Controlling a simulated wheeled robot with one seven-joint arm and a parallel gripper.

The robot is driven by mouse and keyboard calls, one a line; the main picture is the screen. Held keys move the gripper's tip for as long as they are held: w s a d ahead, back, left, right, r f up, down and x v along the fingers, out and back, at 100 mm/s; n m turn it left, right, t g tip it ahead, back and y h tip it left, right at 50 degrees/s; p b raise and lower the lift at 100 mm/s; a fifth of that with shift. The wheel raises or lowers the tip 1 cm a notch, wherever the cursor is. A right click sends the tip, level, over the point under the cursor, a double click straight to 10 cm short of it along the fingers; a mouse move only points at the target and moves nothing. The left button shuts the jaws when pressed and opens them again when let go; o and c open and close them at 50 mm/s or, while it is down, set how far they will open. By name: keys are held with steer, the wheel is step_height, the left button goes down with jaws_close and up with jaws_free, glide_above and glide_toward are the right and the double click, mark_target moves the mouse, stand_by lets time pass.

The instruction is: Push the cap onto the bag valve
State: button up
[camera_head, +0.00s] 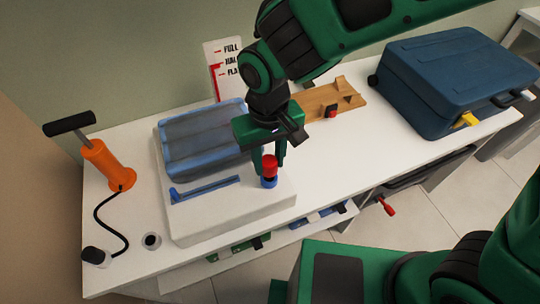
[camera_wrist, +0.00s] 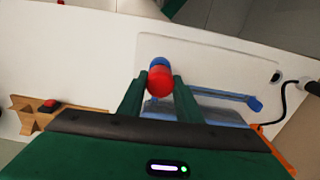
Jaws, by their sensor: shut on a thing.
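A red cap (camera_head: 270,164) is between the fingers of my gripper (camera_head: 272,166). In the wrist view the red cap (camera_wrist: 160,82) shows between the two green fingertips (camera_wrist: 158,84). The blue bag valve (camera_head: 269,182) is directly below the cap, at the front right of a white raised block. In the wrist view the valve (camera_wrist: 159,63) shows just beyond the cap. Whether the cap is seated or only touching the valve I cannot tell. The translucent blue bag (camera_head: 203,138) lies on the block behind, with a blue bar (camera_head: 206,189) in front of it.
An orange pump (camera_head: 108,166) with a black hose stands at the left, its hose end near a dark hole (camera_head: 151,241). A blue suitcase (camera_head: 452,75) stands at the right. A wooden piece with a red block (camera_head: 331,111) lies behind. The tabletop between is clear.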

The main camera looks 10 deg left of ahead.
mark_target(268, 159)
steer(key=shift+f, duration=1.45)
steer(key=o, duration=1.2)
steer(key=shift+o, duration=0.2)
step_height(268, 159, up, 11)
steer(key=shift+f, duration=0.1)
steer(key=shift+w, duration=0.1)
